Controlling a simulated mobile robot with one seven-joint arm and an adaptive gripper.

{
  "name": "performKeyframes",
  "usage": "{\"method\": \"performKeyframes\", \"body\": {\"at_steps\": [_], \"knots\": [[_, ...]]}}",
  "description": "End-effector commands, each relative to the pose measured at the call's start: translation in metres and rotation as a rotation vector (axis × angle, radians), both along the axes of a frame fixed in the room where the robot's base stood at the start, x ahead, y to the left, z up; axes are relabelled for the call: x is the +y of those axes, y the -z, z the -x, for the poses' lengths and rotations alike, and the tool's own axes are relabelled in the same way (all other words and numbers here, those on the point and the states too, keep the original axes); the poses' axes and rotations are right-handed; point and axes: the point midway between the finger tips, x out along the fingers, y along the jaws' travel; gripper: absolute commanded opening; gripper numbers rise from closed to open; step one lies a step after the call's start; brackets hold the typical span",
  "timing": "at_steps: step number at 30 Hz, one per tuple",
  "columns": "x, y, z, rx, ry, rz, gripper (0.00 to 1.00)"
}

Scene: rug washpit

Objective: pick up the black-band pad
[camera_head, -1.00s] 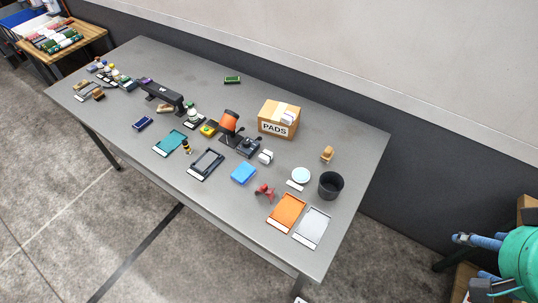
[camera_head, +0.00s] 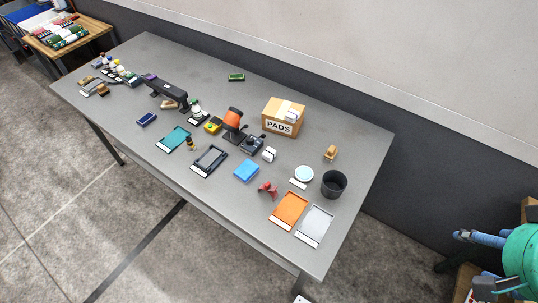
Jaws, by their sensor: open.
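I cannot single out the black-band pad with certainty at this size. A small white block with a dark stripe (camera_head: 269,154) lies on the grey table in front of the cardboard box marked PADS (camera_head: 279,127). Another whitish piece (camera_head: 292,115) shows at the right of the box's top. A small green piece with a pale middle (camera_head: 236,77) lies alone near the table's back edge. My gripper is not in view.
The grey table (camera_head: 190,65) carries several items: a blue block (camera_head: 247,170), a red piece (camera_head: 268,189), an orange tray (camera_head: 289,210), a pale tray (camera_head: 314,225), a black cup (camera_head: 333,184) and an orange-topped device (camera_head: 233,119). The back strip is mostly clear.

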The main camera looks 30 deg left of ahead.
Motion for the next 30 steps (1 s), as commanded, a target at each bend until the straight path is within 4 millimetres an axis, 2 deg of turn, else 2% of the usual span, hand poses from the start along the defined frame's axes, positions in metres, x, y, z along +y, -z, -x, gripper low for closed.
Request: {"method": "performKeyframes", "body": {"at_steps": [8, 14, 23, 30], "knots": [[0.022, -0.009, -0.035, 0.038, -0.108, 0.024, 0.61], [0.053, -0.015, -0.076, 0.077, -0.236, 0.054, 0.61], [0.114, -0.012, -0.138, 0.135, -0.436, 0.101, 0.61], [0.173, 0.003, -0.182, 0.177, -0.596, 0.141, 0.61]]}}
